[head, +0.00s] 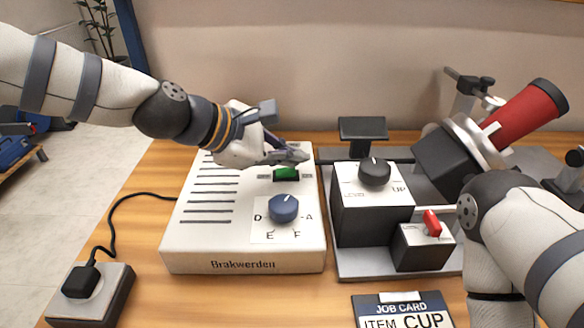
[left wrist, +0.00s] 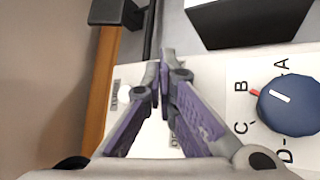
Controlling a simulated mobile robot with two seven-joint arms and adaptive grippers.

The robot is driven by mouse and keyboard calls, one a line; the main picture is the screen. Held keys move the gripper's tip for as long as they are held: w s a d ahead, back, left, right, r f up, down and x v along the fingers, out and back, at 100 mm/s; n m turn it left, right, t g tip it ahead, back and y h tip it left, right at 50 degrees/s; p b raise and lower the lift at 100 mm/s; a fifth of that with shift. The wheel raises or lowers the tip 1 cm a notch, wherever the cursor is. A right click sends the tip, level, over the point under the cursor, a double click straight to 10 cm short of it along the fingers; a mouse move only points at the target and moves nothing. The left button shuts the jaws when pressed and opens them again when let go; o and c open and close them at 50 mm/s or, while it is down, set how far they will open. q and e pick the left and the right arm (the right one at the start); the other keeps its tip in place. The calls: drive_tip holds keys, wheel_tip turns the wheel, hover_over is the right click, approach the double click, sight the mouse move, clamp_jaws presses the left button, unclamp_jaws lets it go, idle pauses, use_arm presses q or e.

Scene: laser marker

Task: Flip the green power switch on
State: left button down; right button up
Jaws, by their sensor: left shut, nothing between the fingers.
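The green power switch (head: 286,173) is on the top rear right of the white Brakwerden box (head: 240,265). My left gripper (head: 303,156) is shut and empty, its fingertips just above and behind the switch in the head view. In the left wrist view its closed fingertips (left wrist: 163,62) lie over the box top and hide the switch, so I cannot tell whether they touch it. A blue knob (head: 284,208) with letters around it sits in front of the switch; it also shows in the left wrist view (left wrist: 290,105). My right gripper is not in view.
Right of the box stands a unit with a black knob (head: 374,171) and a smaller box with a red switch (head: 432,223). A red cylinder (head: 525,115) is at the back right. A job card (head: 402,311) lies in front. A plug block (head: 90,295) is at the front left.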

sight(285, 173)
use_arm(q)
drive_tip(key=shift+f, duration=0.35)
idle(0.4)
drive_tip(key=shift+a+r+p, duration=0.1)
drive_tip(key=shift+r+p, duration=0.3)
drive_tip(key=shift+r, duration=0.55)
drive_tip(key=shift+f, duration=0.1)
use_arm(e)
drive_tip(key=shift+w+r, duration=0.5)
use_arm(q)
drive_tip(key=shift+a+r+p, duration=0.2)
drive_tip(key=shift+r+p, duration=0.3)
drive_tip(key=shift+r, duration=0.8)
drive_tip(key=shift+a+r+p, duration=0.15)
drive_tip(key=shift+r+p, duration=0.3)
drive_tip(key=shift+r, duration=0.8)
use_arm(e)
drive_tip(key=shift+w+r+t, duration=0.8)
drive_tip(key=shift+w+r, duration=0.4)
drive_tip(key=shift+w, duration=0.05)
use_arm(q)
drive_tip(key=shift+f, duration=0.15)
